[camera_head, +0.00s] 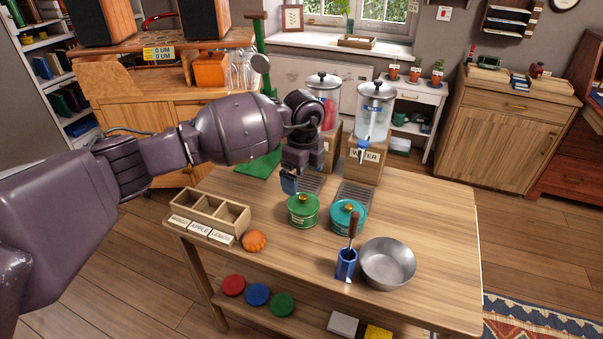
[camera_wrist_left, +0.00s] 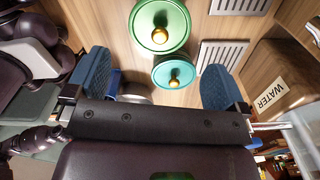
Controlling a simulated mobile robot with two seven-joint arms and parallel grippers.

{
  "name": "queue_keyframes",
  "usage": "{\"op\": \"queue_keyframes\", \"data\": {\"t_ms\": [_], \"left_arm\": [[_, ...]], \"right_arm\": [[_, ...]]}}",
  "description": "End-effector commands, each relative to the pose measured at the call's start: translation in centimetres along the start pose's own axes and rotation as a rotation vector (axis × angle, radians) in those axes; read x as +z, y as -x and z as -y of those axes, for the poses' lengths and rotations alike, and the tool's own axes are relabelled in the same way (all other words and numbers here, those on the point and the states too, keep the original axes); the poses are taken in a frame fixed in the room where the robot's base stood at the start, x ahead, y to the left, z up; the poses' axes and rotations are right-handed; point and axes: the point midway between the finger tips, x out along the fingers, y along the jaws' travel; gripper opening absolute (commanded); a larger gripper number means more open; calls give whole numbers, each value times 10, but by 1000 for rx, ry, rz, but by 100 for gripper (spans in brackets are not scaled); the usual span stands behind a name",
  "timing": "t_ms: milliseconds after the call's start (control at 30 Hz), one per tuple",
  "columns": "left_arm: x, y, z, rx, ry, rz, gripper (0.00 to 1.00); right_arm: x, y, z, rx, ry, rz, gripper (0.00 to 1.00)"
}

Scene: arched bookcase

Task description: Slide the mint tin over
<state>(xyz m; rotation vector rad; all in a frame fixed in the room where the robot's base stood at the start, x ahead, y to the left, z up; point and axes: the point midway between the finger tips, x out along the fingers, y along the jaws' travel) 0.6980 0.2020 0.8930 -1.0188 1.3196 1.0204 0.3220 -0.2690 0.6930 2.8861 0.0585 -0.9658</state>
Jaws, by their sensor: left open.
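Two lidded round tins with gold knobs stand on the wooden table: a green tin (camera_head: 303,212) and a teal, mint-coloured tin (camera_head: 346,219) to its right. Their labels are too small to read. My left gripper (camera_head: 290,186) is above the table, behind and slightly left of the green tin, pointing down. In the left wrist view, its blue fingers (camera_wrist_left: 156,82) are wide apart, with nothing held between them. That view shows the teal tin (camera_wrist_left: 174,72) between the fingers' directions and the green tin (camera_wrist_left: 160,26) farther up, both apart from the fingers. My right gripper is not seen.
Drip trays (camera_head: 353,194) and a water dispenser (camera_head: 374,115) stand behind the tins. A divided wooden box (camera_head: 208,214) and an orange object (camera_head: 254,241) are at left. A blue holder (camera_head: 346,264) with a tool and a metal bowl (camera_head: 387,262) stand in front right. The table's right side is clear.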

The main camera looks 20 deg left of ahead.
Motion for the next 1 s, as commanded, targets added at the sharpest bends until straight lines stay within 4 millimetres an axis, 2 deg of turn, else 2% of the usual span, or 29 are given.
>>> {"op": "queue_keyframes", "data": {"t_ms": [333, 467, 1000], "left_arm": [[0, -1, 0, 0, 4, 0, 100], [0, -9, 0, 3, 3, -1, 100], [0, -90, -1, 7, 2, -2, 100]], "right_arm": [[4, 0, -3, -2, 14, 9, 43], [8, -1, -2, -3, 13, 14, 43], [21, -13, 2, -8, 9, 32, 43]]}}
